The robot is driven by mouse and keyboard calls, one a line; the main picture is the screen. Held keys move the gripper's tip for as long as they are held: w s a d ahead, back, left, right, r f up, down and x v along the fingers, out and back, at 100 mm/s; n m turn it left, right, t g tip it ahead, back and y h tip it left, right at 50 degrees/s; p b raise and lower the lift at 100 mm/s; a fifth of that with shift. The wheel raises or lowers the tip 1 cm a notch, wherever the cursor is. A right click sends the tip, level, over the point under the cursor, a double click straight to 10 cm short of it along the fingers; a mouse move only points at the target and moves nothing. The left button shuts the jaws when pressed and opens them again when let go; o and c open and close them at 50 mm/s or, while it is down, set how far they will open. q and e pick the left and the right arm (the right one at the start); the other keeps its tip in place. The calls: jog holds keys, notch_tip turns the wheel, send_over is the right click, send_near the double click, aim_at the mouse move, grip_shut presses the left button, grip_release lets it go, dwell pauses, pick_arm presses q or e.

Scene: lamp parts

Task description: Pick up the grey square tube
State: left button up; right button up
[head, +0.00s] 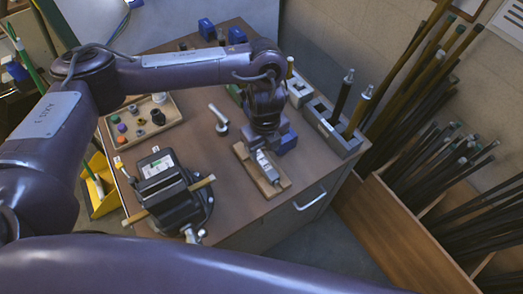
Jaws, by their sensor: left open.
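A light grey piece that looks like the grey square tube (267,166) lies in a wooden holder (278,187) near the front right of the workbench. My left gripper (263,150) points down over the far end of this holder. It is open, with its jaws at or just above the tube's far end. The gripper and wrist hide that end, so I cannot tell whether they touch it. My right gripper is out of view.
A black vise (175,198) with a brass-coloured bar stands at the front left. A parts tray (165,108) is behind it. A bent metal piece (219,118) lies mid-bench. A grey block rack (325,128) with upright rods stands right.

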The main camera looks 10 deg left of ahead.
aim_at(265, 163)
pick_arm(q)
jog(key=f, duration=0.1)
jog(key=s+f, duration=0.1)
jog(key=f, duration=0.1)
jog(key=shift+s+d, duration=0.1)
jog(key=shift+w+f, duration=0.15)
jog(key=shift+f, duration=0.6)
jog(key=shift+w+f, duration=0.15)
jog(key=shift+f, duration=0.6)
jog(key=c, duration=1.1)
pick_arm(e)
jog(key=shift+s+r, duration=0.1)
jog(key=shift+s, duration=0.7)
